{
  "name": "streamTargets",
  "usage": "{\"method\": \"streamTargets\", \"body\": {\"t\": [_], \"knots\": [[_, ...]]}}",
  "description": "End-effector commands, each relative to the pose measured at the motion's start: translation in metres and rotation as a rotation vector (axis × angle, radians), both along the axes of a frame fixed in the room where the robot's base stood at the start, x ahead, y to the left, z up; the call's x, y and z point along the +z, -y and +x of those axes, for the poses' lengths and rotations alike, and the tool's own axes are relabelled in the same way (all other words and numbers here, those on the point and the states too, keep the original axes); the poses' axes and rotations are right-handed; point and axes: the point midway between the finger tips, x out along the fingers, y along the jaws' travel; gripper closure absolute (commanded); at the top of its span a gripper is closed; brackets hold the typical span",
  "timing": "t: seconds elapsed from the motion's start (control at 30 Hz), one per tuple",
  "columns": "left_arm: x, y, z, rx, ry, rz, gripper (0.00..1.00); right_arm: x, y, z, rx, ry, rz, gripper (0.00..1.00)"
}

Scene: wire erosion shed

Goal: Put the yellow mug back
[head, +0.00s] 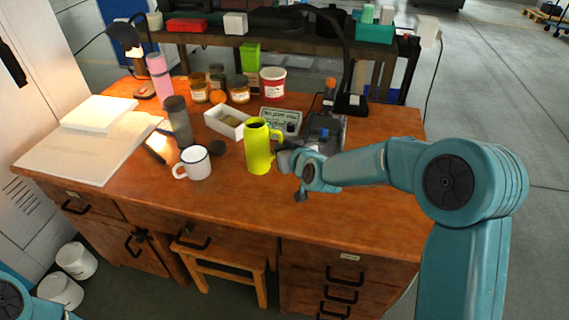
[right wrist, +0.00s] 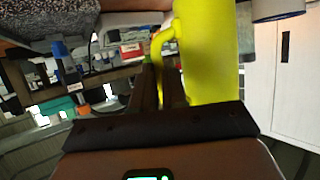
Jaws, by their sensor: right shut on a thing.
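The yellow mug (head: 257,150) is tall and upright at the middle of the wooden desk in the head view, with its handle on the right side. My right gripper (head: 284,157) comes in from the right and is shut on the mug's handle. In the right wrist view the yellow mug (right wrist: 208,60) fills the upper middle, and the handle passes between the gripper's dark fingers (right wrist: 160,88). Whether the mug's base touches the desk is hard to tell. My left gripper is not in view; only a piece of teal arm shows at the lower left.
A white mug (head: 195,163) stands left of the yellow mug. A dark grey bottle (head: 178,122), a white tray (head: 228,122), jars and a red-and-white tub (head: 273,86) stand behind. Papers (head: 92,148) cover the desk's left. The desk's right front (head: 385,205) is clear.

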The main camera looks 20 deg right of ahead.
Motion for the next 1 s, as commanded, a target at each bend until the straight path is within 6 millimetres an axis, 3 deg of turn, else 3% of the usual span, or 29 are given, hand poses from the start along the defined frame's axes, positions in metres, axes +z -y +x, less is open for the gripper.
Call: {"method": "streamTargets", "body": {"t": [0.3,0.7,0.8,1.0], "knots": [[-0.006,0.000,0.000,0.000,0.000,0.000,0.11,-0.041,0.002,-0.001,-0.001,-0.001,0.000,1.00],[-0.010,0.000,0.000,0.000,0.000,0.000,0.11,-0.047,0.002,0.000,0.000,0.002,0.000,1.00],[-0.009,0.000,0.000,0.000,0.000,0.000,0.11,-0.046,0.002,-0.001,0.000,-0.001,0.000,0.62],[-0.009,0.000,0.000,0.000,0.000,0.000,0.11,-0.046,0.002,-0.001,0.000,-0.001,0.000,0.62]]}}
